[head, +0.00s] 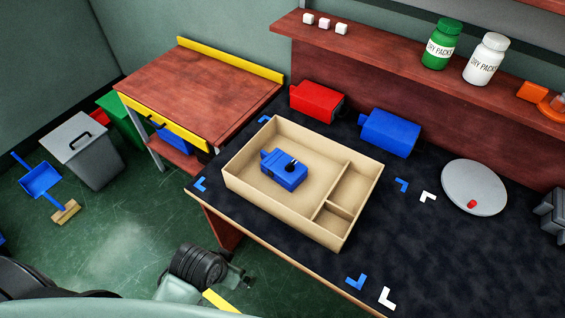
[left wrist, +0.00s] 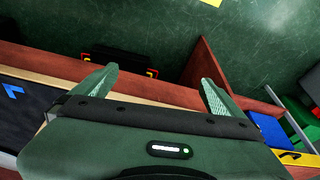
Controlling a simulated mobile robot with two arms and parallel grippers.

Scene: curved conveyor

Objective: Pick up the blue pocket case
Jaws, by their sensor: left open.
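Two blue cases show in the head view, and I cannot tell for sure which is the pocket case. One blue case (head: 285,170), with a black round knob on top, lies inside the tan divided tray (head: 233,182), in its large left compartment. A plain blue box-shaped case (head: 390,133) lies on the dark mat behind the tray. My left gripper (left wrist: 156,88) is open and empty in the left wrist view, near the table's front edge and apart from both cases. In the head view its arm is low, in front of the table. My right gripper is not in view.
A red case (head: 316,102) lies behind the tray. A grey round plate (head: 473,187) with a small red piece is at the right. Bottles, such as the green one (head: 441,44), stand on the shelf. The mat (head: 440,250) is clear at the front right.

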